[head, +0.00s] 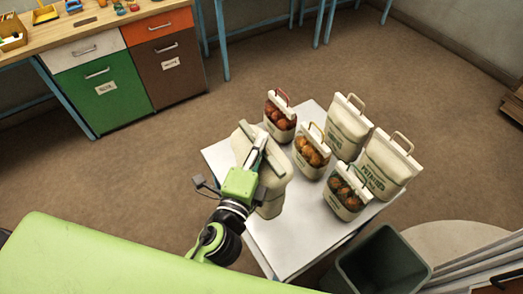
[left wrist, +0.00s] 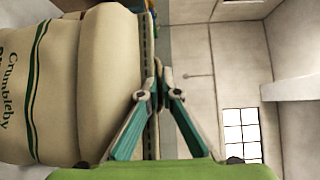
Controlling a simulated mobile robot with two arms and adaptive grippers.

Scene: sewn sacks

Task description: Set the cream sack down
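The cream sack (head: 273,184) hangs upright from my left gripper (head: 262,140) over the left part of the white table (head: 283,240). In the left wrist view, the sack (left wrist: 105,85) fills the left side, with green stripes and lettering. The fingers of my left gripper (left wrist: 158,75) are closed on its stitched top seam. My green gripper body hides part of the sack in the head view. I cannot tell whether the sack's bottom touches the table. My right gripper is not in view.
Small sacks with brown and orange contents, such as the middle one (head: 311,152), stand on the table's middle. Two larger potato sacks (head: 388,168) stand on the right. A dark bin (head: 383,268) is at the front. A workbench (head: 100,38) with drawers stands back left.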

